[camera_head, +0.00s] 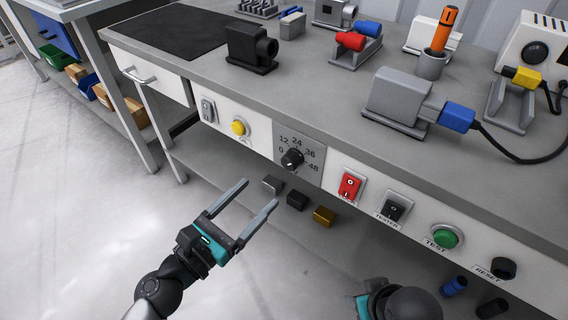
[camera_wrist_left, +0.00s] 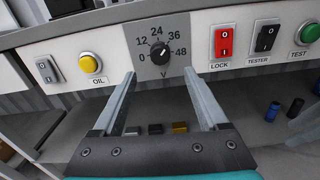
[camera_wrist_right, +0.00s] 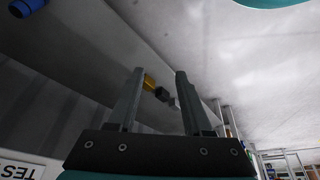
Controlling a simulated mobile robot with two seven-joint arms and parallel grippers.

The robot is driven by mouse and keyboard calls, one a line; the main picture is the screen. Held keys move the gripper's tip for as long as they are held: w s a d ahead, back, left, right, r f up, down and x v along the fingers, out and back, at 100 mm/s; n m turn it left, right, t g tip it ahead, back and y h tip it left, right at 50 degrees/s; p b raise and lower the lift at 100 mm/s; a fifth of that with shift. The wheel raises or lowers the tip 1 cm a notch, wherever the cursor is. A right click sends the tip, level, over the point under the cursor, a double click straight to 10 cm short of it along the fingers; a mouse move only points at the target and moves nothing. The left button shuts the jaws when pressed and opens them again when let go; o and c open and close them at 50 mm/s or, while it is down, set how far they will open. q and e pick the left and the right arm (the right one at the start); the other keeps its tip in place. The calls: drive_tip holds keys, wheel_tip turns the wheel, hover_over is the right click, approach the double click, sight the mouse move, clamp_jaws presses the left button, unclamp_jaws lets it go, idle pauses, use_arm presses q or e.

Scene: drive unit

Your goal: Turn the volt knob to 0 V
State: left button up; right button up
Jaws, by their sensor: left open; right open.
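The volt knob (camera_head: 292,160) is a black round knob on a grey dial plate (camera_head: 318,148) in the bench's front panel, marked 0, 12, 24, 36 and 48. In the left wrist view the knob (camera_wrist_left: 160,55) shows a light pointer mark at its upper right, seemingly toward 36. My left gripper (camera_head: 259,193) is open and empty, in front of and below the dial, apart from it. In the left wrist view its fingertips stand either side below the knob. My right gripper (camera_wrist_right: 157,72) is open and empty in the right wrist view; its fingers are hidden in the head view.
Left of the dial are a yellow OIL button (camera_head: 239,127) and a rocker switch (camera_head: 208,109). Right of it are a red LOCK switch (camera_head: 349,186), black TESTER switch (camera_head: 394,208), and green TEST button (camera_head: 445,237). Small blocks (camera_head: 297,200) lie on the lower shelf.

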sight(287, 164)
use_arm(q)
drive_tip(key=x, duration=1)
drive_tip(key=shift+w+p, duration=0.15)
drive_tip(key=shift+p, duration=0.15)
drive_tip(key=shift+c, duration=0.3)
clamp_jaws()
